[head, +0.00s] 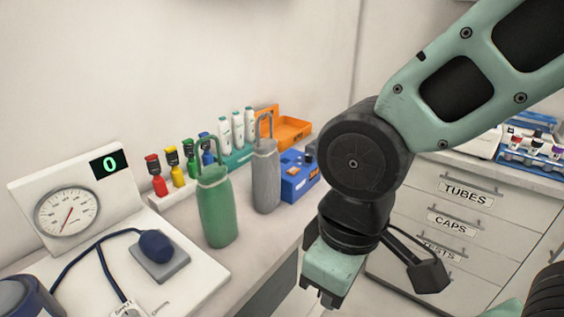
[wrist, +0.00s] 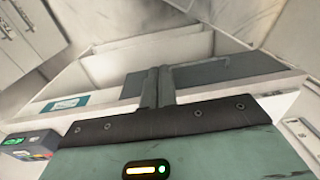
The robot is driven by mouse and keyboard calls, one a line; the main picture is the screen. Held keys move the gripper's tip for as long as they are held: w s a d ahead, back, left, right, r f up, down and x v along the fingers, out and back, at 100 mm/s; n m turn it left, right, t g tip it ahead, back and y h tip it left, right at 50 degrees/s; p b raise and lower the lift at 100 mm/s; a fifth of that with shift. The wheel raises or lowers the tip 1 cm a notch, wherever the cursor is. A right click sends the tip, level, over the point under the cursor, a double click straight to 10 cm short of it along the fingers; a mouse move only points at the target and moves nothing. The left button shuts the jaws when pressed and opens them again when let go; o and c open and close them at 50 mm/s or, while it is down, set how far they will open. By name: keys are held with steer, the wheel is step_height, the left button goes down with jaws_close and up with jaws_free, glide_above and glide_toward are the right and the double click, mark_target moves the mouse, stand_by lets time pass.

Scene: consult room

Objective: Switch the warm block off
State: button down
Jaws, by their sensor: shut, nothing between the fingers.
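A blue box with dark parts on top (head: 299,178), which looks like the warm block, stands on the counter behind the grey bottle. Its right end is close to my arm, and its switch cannot be made out. My gripper (head: 324,297) hangs in front of the counter edge, right of the green bottle and apart from the blue box. In the wrist view its two dark fingers (wrist: 158,86) are together with nothing between them. A small grey and blue device (wrist: 30,147) shows at the left edge of the wrist view; I cannot tell if it is the same box.
A green bottle (head: 216,208) and a grey bottle (head: 266,177) stand near the counter edge. A dial gauge (head: 67,212) and blue bulb (head: 157,246) are at left. Several colored droppers, white bottles and an orange bin (head: 290,131) stand behind. Labelled drawers (head: 452,222) are at right.

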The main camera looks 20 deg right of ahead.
steer(key=shift+w, duration=0.1)
step_height(320, 180, up, 9)
steer(key=n+t+y+p, duration=0.6)
steer(key=n+p, duration=0.5)
steer(key=p, duration=1.1)
glide_above(293, 171)
steer(key=d, duration=0.1)
steer(key=shift+d, duration=0.1)
steer(key=shift+f, duration=0.15)
step_height(293, 171, down, 8)
steer(key=b, duration=0.7)
steer(key=shift+f, duration=0.25)
steer(key=shift+f+b, duration=0.15)
steer(key=shift+b, duration=0.2)
